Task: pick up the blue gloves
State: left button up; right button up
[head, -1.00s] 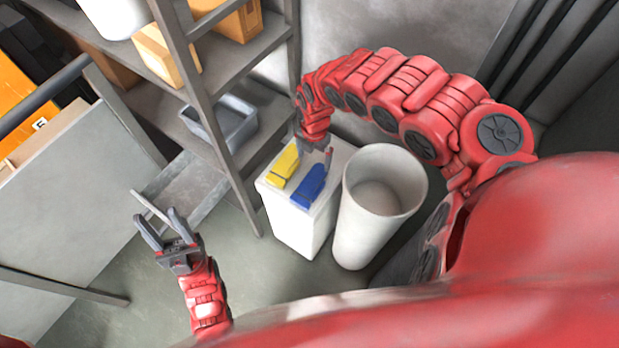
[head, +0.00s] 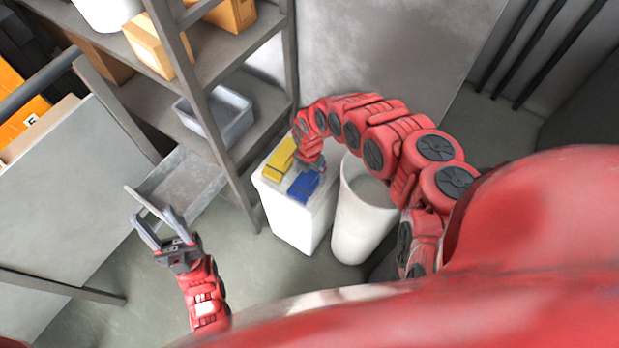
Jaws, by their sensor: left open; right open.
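The blue gloves (head: 302,188) lie on the top of a white box-shaped stand (head: 290,215), on its right side. Yellow gloves (head: 279,160) lie beside them to the left. My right gripper (head: 316,174) is over the far end of the blue gloves; its fingers are mostly hidden by the wrist, and I cannot tell whether they touch the gloves. It is open. My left gripper (head: 152,212) is open and empty, held over the floor at the left, well away from the stand.
A tall white bin (head: 360,215) stands just right of the stand. A grey metal shelf rack (head: 215,130) with a grey tub (head: 228,118) and cardboard boxes (head: 158,47) stands to the left behind it. A grey tray (head: 180,185) sits low beside the rack. The floor in front is clear.

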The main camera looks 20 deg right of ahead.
jog(key=shift+a+f, duration=0.1)
jog(key=shift+f, duration=0.8)
jog(key=shift+c, duration=0.3)
jog(key=c, duration=1.2)
